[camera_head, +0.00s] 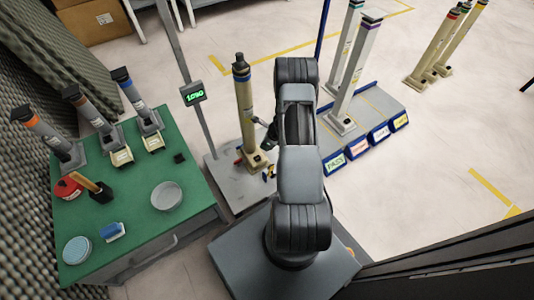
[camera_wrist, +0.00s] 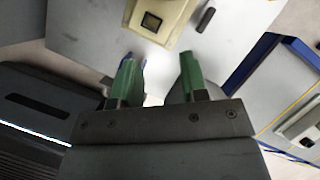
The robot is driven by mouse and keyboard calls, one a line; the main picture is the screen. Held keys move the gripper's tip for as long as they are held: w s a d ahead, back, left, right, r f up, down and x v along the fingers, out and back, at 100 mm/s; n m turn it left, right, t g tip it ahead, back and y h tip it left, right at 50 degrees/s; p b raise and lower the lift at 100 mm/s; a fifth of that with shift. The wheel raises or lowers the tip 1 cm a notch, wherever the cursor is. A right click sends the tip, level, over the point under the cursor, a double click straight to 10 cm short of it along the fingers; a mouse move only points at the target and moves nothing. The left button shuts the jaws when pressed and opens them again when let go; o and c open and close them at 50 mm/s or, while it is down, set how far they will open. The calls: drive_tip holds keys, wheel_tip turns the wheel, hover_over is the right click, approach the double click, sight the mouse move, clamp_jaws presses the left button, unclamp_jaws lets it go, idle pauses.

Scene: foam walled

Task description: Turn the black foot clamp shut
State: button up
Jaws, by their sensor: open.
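My gripper (camera_wrist: 159,60) is open, its two green fingers apart with nothing between them. In the wrist view it is over a pale grey plate (camera_wrist: 85,28), just short of a column's beige foot (camera_wrist: 158,20). A short dark bar (camera_wrist: 206,20), seemingly the black foot clamp, is beside the foot on the right, apart from the fingers. A blue piece shows partly behind the left finger. In the head view the beige column (camera_head: 244,105) stands upright on the plate (camera_head: 222,172). My arm hides part of the foot's right side there, and the black clamp is not clear.
A green table (camera_head: 130,205) at left holds several columns, a white dish (camera_head: 166,196) and a red round tin (camera_head: 68,188). A pole with a green display (camera_head: 193,94) stands behind the plate. A blue-edged rack (camera_head: 375,110) with columns is at right. Open floor lies further right.

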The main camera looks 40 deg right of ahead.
drive_tip(key=w+d+f+m+b, duration=0.1)
drive_tip(key=w+f+m, duration=0.1)
drive_tip(key=f, duration=0.2)
drive_tip(key=w+d+f+m+h+b, duration=0.1)
drive_tip(key=w+d+f+m+b, duration=0.1)
drive_tip(key=f, duration=0.3)
drive_tip(key=w+d+f+m+h+b, duration=0.1)
drive_tip(key=w+d+f+m, duration=0.1)
drive_tip(key=f, duration=0.3)
drive_tip(key=shift+w+d+f+m, duration=0.15)
drive_tip(key=shift+w+m, duration=0.35)
drive_tip(key=shift+m, duration=0.1)
clamp_jaws()
